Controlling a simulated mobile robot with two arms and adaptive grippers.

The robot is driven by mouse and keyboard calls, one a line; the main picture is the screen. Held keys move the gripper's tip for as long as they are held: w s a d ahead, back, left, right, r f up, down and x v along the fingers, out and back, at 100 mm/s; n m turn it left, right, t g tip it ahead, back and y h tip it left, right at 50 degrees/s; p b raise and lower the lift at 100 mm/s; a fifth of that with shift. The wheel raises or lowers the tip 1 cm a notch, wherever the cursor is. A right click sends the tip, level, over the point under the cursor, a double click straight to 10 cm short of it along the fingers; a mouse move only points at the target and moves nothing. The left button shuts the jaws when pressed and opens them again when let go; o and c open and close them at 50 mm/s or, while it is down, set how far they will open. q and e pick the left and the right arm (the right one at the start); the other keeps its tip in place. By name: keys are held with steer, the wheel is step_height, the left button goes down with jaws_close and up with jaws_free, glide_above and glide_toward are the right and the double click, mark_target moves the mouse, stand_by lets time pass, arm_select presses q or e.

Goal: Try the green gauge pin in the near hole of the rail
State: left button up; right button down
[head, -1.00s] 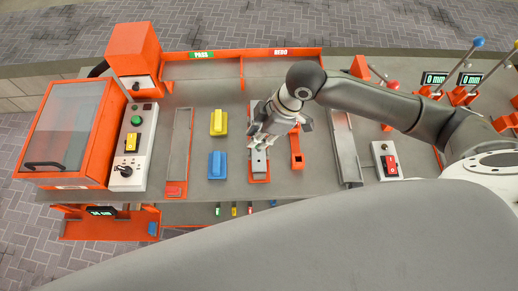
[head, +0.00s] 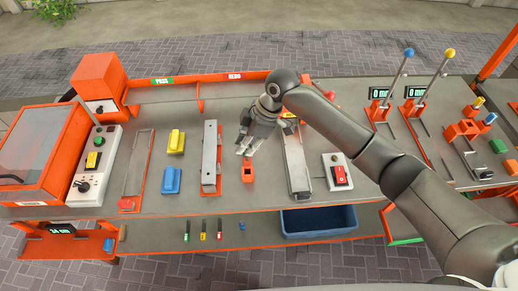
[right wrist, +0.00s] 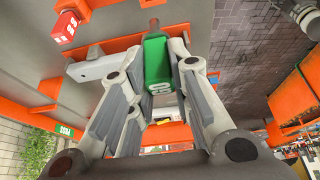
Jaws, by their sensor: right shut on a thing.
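The grey rail (head: 210,155) lies lengthwise in its orange holder on the bench in the head view. A grey bar that looks like the rail (right wrist: 98,68) also shows in the right wrist view, with a dark hole. My right gripper (head: 244,150) is just to the right of the rail, above the bench. In the right wrist view it is shut on the green gauge pin (right wrist: 157,60), whose green handle has white lettering and whose grey tip points away. The pin is apart from the rail. My left gripper is not in view.
A small orange holder (head: 247,173) stands below my right gripper. Yellow (head: 176,141) and blue (head: 171,180) blocks lie left of the rail. A steel channel (head: 297,165) and a red switch box (head: 340,173) are to the right. A blue bin (head: 318,222) sits under the bench.

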mark_target(247, 160)
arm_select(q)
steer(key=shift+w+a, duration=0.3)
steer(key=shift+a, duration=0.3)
arm_select(e)
steer(key=shift+w+a, duration=0.15)
steer(key=shift+a, duration=0.05)
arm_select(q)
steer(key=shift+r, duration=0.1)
arm_select(e)
steer(key=shift+d+r+p, duration=0.1)
steer(key=shift+p, duration=0.25)
steer(key=shift+f+b, duration=1.5)
steer(key=shift+f, duration=1.1)
steer(key=shift+f+b, duration=0.35)
steer(key=shift+f, duration=0.4)
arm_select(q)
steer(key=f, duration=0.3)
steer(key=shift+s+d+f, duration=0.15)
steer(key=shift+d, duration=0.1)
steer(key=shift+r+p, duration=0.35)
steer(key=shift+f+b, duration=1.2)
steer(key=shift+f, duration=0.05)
arm_select(e)
steer(key=shift+f, duration=2.05)
